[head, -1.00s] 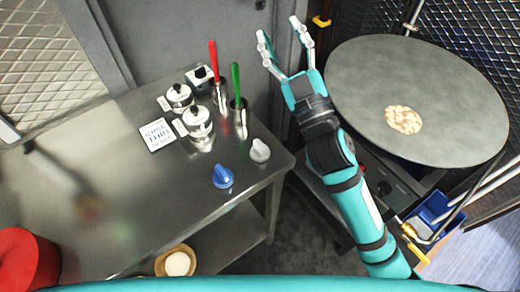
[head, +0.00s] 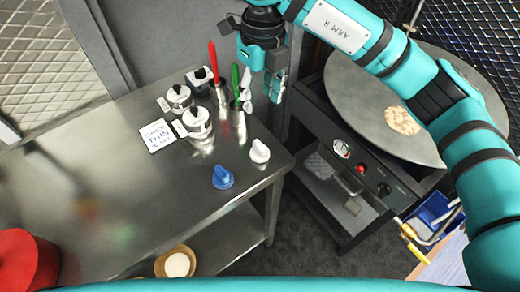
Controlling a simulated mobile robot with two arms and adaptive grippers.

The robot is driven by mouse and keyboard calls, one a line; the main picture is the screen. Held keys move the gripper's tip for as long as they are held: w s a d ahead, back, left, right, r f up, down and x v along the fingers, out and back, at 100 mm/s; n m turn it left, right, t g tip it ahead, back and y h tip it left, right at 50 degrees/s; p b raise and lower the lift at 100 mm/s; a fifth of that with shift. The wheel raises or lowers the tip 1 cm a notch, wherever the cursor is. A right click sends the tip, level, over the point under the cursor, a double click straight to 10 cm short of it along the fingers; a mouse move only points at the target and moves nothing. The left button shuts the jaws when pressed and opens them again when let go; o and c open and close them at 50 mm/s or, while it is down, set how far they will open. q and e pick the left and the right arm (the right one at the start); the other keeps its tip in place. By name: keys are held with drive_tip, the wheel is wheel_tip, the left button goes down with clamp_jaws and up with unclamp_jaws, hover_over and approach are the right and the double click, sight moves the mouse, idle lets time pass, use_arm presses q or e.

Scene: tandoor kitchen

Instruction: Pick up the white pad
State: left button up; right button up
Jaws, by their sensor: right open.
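The white pad (head: 259,151), a small white piece with a raised grip on top, sits on the steel table (head: 120,225) near its right edge. A similar blue pad (head: 222,177) stands to its lower left. My right gripper (head: 262,90) is open and empty, with its fingers pointing down. In the picture it is above the white pad, beside the green-handled tool (head: 235,80), and apart from the pad. I cannot tell whether it touches the tool. My left gripper is not in view.
Lidded steel pots (head: 197,122), a red-handled tool (head: 213,62) and a lettered white card (head: 158,135) stand behind the pads. A red round object (head: 22,262) is at the lower left. A round griddle (head: 350,100) with bread is at the right. The table's middle is clear.

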drive_tip(key=p, duration=0.4)
hover_over(260, 145)
drive_tip(key=f, duration=1.1)
drive_tip(key=shift+d+f, duration=0.25)
drive_tip(key=shift+f, duration=0.15)
drive_tip(key=f, duration=0.1)
drive_tip(key=f+p, duration=0.1)
drive_tip(key=f, duration=0.1)
drive_tip(key=f+p, duration=0.1)
drive_tip(key=shift+a+f, duration=0.3)
drive_tip(key=shift+f, duration=0.4)
clamp_jaws()
